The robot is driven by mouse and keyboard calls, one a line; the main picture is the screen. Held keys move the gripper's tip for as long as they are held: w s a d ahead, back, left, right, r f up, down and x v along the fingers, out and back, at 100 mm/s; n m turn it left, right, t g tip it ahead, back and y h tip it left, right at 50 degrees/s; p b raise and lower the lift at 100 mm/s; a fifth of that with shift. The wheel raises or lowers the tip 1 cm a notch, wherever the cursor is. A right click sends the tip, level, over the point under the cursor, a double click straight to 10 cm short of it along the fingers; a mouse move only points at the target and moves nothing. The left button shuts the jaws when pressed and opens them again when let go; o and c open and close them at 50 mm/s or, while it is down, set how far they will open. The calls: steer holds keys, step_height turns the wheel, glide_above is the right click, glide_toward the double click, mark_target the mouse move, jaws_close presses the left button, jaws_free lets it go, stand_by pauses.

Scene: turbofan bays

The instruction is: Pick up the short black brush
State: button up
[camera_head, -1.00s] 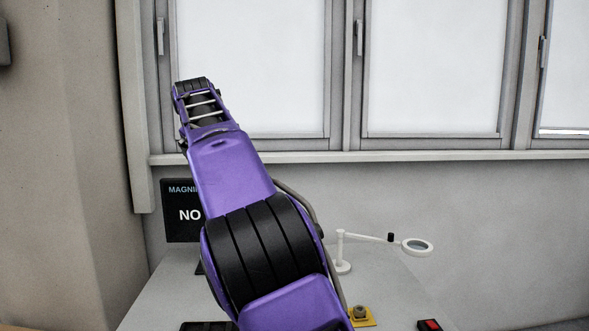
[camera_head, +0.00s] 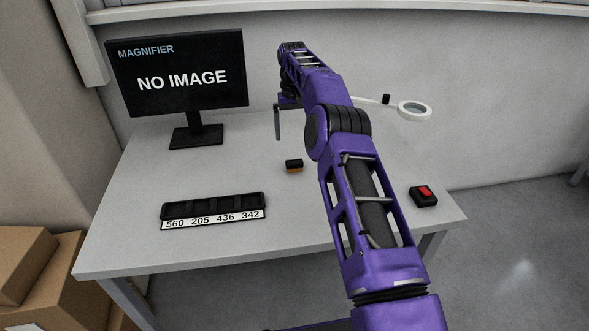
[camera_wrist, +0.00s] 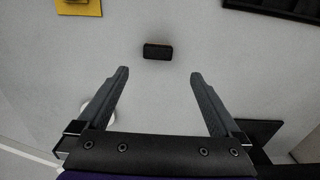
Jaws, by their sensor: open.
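The short black brush (camera_head: 293,163) stands on the table near its middle in the head view, with a black top and an orange-brown lower part. In the wrist view the brush (camera_wrist: 157,51) is a small dark block just beyond the fingertips, centred between them. My gripper (camera_head: 277,122) is above the table, behind and slightly left of the brush in the head view. In the wrist view my gripper (camera_wrist: 158,74) has its two fingers wide apart with nothing between them.
A black tray with a number strip (camera_head: 212,210) lies at the front left. A monitor (camera_head: 178,75) stands at the back left, a magnifier lamp (camera_head: 414,111) at the back right. A red-buttoned box (camera_head: 424,195) sits at the right edge. A yellow piece (camera_wrist: 78,6) shows in the wrist view.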

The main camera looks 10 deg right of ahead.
glide_above(295, 161)
steer(key=f, duration=0.6)
steer(key=shift+a+f+b, duration=0.35)
steer(key=shift+f, duration=0.05)
steer(key=shift+d+f, duration=0.15)
steer(key=shift+f, duration=1.2)
steer(key=shift+d+f, duration=0.1)
steer(key=shift+f, duration=1.25)
steer(key=shift+s, duration=0.1)
steer(key=c, duration=1.3)
steer(key=shift+r, duration=0.1)
step_height(295, 161, up, 10)
steer(key=shift+f+p, duration=0.1)
steer(key=shift+p, duration=0.25)
